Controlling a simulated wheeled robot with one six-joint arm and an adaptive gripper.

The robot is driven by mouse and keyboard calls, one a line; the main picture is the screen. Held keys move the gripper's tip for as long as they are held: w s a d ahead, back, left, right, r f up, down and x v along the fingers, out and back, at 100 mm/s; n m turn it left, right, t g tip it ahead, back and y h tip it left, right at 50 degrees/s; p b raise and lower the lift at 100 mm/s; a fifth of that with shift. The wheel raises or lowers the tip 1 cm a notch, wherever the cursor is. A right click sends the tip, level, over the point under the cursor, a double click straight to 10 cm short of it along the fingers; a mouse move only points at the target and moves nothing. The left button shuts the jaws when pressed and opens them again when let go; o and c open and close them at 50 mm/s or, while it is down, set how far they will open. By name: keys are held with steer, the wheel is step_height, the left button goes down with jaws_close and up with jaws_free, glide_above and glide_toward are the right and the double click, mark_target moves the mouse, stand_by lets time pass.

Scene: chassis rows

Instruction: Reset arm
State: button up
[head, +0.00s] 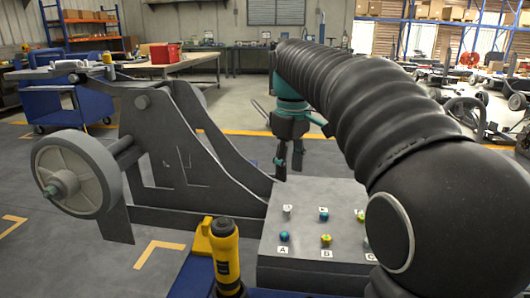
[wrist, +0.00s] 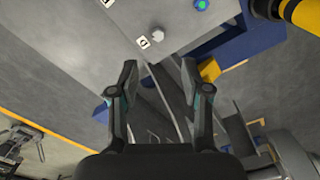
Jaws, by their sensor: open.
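My arm reaches out from the lower right in the head view, and my gripper (head: 289,168) points down at the far left edge of a grey box (head: 330,190). In the wrist view the two fingers of my gripper (wrist: 159,78) are apart with nothing held between them. The box top carries small coloured pieces with letter labels. A grey piece (head: 287,211) is nearest the gripper and also shows in the wrist view (wrist: 154,32). A blue piece (head: 284,237) sits in front of it. My arm hides the box's right part.
A yellow-and-black tool (head: 227,258) stands at the box's near left. A grey chassis frame (head: 185,150) with a wheel (head: 75,171) fills the left. A blue cart (head: 60,100), a workbench (head: 175,65) with a red bin (head: 165,53), and shelves stand behind.

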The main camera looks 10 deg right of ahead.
steer(key=s+f+m+t, duration=0.1)
steer(key=s, duration=0.3)
steer(key=s+f+m+t, duration=0.1)
steer(key=s+f, duration=0.1)
steer(key=s, duration=0.2)
steer(key=s+f+m, duration=0.1)
steer(key=s+m, duration=0.1)
steer(key=s, duration=0.2)
steer(key=shift+s+f+t, duration=0.35)
steer(key=shift+f+t, duration=0.05)
steer(key=s+f+m+t, duration=0.1)
steer(key=s+f, duration=0.2)
steer(key=s+f+m, duration=0.1)
steer(key=s+f, duration=0.2)
steer(key=s+f+m+t, duration=0.1)
steer(key=s+f, duration=0.2)
steer(key=shift+s+d+f+m+t, duration=0.15)
steer(key=shift+s+f+m+t, duration=0.15)
steer(key=shift+s+f+m, duration=0.1)
